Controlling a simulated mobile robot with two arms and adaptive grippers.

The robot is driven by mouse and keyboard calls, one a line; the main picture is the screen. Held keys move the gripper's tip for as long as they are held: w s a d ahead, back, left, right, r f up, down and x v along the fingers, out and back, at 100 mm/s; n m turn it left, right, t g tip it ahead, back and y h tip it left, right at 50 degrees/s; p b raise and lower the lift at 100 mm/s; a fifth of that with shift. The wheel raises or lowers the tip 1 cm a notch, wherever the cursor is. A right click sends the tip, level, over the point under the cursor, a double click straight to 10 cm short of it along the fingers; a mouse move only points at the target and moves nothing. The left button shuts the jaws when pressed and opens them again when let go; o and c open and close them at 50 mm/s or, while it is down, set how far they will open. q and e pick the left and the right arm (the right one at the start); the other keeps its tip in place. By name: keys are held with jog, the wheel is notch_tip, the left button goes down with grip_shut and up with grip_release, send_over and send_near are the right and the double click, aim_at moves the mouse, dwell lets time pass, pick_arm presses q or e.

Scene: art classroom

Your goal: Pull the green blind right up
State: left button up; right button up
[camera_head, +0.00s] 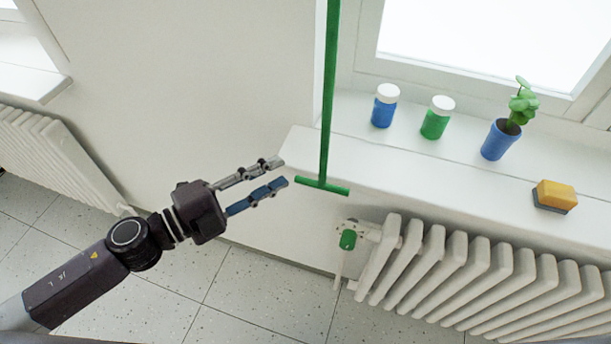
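A green pull rod (329,95) hangs down from the top edge of the head view and ends in a green crossbar handle (322,186), just in front of the window sill's left end. The blind itself is not in view; only the rod and its handle show. My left gripper (277,173) comes in from the left with its two fingers apart and nothing between them. Its fingertips point at the handle's left end and look a short gap away from it. My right gripper is not in view.
On the white sill (400,170) stand a blue jar (383,110), a green jar (436,122), a plant in a blue pot (499,140) and a yellow sponge (556,195). A white radiator (480,275) with a green valve knob (348,240) is below.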

aim_at(306, 179)
pick_arm(q)
jog(key=s+f+m+g, duration=0.1)
jog(key=s+m+g+p, duration=0.1)
jog(key=m, duration=0.1)
jog(key=shift+d+f+g, duration=0.3)
jog(key=shift+f+g, duration=0.05)
jog(key=shift+g, duration=0.05)
jog(key=p+x, duration=0.2)
jog(key=x, duration=0.4)
jog(key=shift+w+d, duration=0.2)
jog(key=shift+d, duration=0.15)
jog(key=shift+f, duration=0.1)
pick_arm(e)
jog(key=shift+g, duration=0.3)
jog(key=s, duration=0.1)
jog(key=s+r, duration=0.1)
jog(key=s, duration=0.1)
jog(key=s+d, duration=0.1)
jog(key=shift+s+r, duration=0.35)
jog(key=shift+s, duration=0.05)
pick_arm(q)
jog(key=shift+c, duration=0.6)
grip_shut()
